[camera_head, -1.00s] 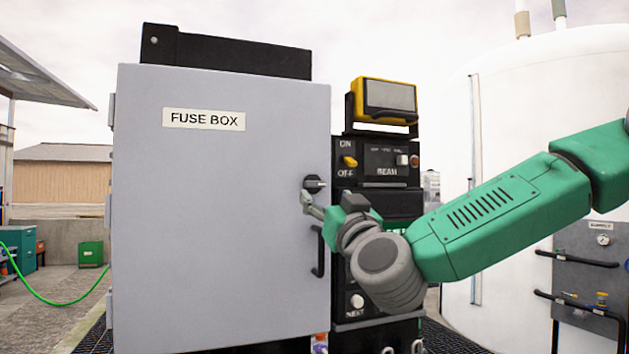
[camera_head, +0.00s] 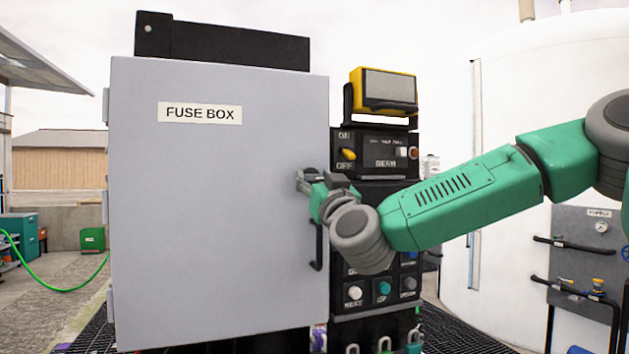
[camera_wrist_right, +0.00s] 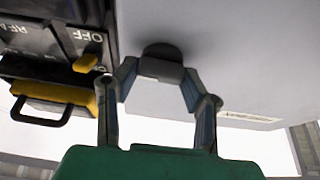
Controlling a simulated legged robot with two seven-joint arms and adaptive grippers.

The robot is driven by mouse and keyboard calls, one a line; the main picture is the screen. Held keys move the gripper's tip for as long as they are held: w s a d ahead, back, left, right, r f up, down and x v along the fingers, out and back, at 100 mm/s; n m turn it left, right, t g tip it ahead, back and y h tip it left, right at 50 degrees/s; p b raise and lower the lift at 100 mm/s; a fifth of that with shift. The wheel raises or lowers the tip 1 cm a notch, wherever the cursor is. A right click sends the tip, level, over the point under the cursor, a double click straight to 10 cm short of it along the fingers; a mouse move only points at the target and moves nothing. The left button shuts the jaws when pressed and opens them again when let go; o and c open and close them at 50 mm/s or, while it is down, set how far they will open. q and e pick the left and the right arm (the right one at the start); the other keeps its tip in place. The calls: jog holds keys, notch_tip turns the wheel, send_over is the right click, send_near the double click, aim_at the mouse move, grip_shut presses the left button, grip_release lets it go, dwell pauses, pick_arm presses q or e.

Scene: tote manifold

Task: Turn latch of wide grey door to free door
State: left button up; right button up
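The wide grey door (camera_head: 215,220) of the box labelled FUSE BOX stands closed in the head view. Its dark latch, at the door's right edge, is mostly hidden there behind my right gripper (camera_head: 303,182). In the right wrist view the dark grey latch (camera_wrist_right: 161,66) shows between the two fingers of my right gripper (camera_wrist_right: 160,82). The fingers are spread, one on each side of the latch; I cannot tell whether they touch it. A black door handle (camera_head: 318,248) is just below the gripper. My left gripper is not in view.
A black control panel (camera_head: 383,287) with an ON/OFF yellow switch (camera_head: 348,154) and buttons is close right of the door. A yellow lamp (camera_head: 385,92) stands on top. A white tank (camera_head: 520,150) is at the right. The space before the door's left part is clear.

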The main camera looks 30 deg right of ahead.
jog(key=shift+f+m, duration=0.1)
jog(key=shift+m, duration=0.2)
jog(key=shift+m+g+h+b, duration=0.3)
jog(key=shift+m+h+b, duration=0.55)
jog(key=shift+m, duration=0.15)
jog(key=m+h+b, duration=0.1)
jog(key=m+b, duration=0.1)
jog(key=m, duration=0.1)
jog(key=shift+f+m+g+h, duration=0.1)
jog(key=shift+m+g+h, duration=0.25)
jog(key=shift+m+g, duration=0.05)
jog(key=m+g+h+b, duration=0.1)
jog(key=m, duration=0.2)
jog(key=m+g+h+b, duration=0.1)
jog(key=m, duration=0.3)
jog(key=shift+g+b, duration=0.3)
jog(key=m+g, duration=0.1)
jog(key=m, duration=0.1)
jog(key=m+g+b, duration=0.1)
jog(key=m, duration=0.2)
jog(key=shift+h, duration=0.4)
jog(key=shift+a+m+g+y+b, duration=0.1)
jog(key=shift+m+g+y+b, duration=0.4)
jog(key=shift+m, duration=1.5)
jog(key=shift+g, duration=0.3)
jog(key=o, duration=1.2)
jog(key=shift+c, duration=0.2)
jog(key=shift+w, duration=0.15)
